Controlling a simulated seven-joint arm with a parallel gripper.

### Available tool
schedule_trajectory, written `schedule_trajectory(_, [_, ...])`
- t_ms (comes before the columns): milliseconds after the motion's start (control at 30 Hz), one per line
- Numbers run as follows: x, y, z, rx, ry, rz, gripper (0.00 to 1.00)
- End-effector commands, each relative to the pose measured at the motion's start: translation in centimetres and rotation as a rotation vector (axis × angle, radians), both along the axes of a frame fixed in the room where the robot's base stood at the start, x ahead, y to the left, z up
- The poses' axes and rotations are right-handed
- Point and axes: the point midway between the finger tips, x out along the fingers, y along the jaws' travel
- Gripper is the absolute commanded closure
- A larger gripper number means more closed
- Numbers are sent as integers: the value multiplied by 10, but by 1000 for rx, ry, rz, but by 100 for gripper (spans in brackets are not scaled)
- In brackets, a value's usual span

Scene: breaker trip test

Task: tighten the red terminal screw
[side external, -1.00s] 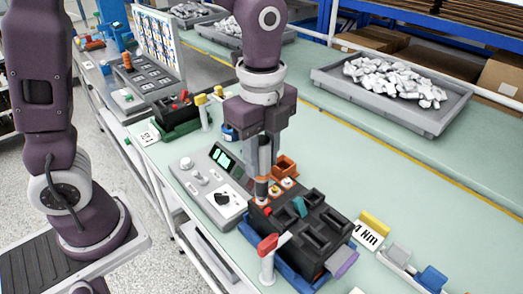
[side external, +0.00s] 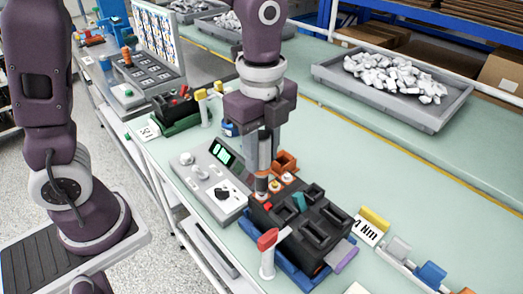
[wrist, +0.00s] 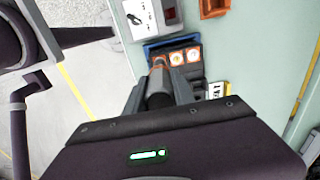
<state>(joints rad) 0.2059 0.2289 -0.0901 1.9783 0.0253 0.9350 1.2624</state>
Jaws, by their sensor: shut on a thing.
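My gripper (side external: 262,150) is shut on an upright dark screwdriver-like tool (wrist: 159,88) with an orange band near its lower end. The tool's lower end is over the nearest of the terminals on the black breaker block (side external: 312,222). It hides the screw there, so I cannot tell its colour or whether the tip is seated. Two other terminals with pale round screws in orange surrounds (wrist: 177,58) are uncovered beside it. The block sits in a blue holder (side external: 288,262).
A grey tester with a green display (side external: 222,156) stands left of the block. A small orange bin (side external: 285,162) is behind the tool. A red-topped post (side external: 267,242) stands in front. A "4 Nm" card (side external: 367,234) lies to the right.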

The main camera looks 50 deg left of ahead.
Motion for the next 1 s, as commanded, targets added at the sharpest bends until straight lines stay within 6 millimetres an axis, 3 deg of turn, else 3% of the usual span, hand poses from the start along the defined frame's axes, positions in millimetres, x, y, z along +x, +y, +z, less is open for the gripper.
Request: schedule_trajectory(1000, [0,0,-12,0,0,0,100])
